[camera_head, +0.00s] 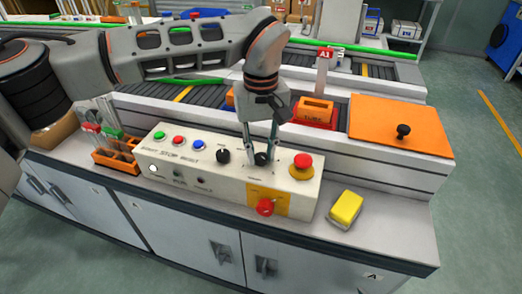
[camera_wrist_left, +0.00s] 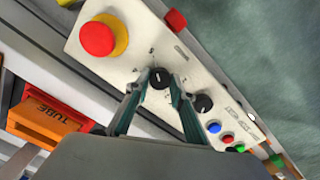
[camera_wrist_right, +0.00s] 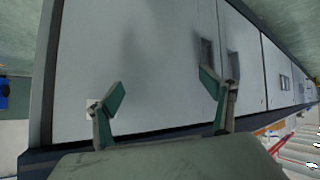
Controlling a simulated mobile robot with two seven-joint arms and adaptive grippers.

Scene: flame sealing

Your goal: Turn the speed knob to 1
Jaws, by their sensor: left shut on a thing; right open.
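The control panel (camera_head: 205,175) is a white sloped box on the counter. It bears two black knobs: one (camera_head: 223,156) at its middle and one to its right (camera_head: 262,159), nearer the red emergency button (camera_head: 303,161). My left gripper (camera_head: 261,150) reaches down from above, shut on the right-hand knob. In the left wrist view this knob (camera_wrist_left: 160,77) sits between the two fingertips, its white mark showing, with small dial marks around it. The other knob (camera_wrist_left: 203,104) is free beside the fingers. Knob labels are too small to read. My right gripper (camera_wrist_right: 165,100) is open and empty, facing the cabinet front.
Green, red and blue buttons (camera_head: 178,140) line the panel's left. A red rotary switch (camera_head: 265,206) on a yellow plate is at the front. A yellow block (camera_head: 345,208) lies right of the panel. An orange tube rack (camera_head: 116,158) stands left. An orange lid (camera_head: 400,125) is behind right.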

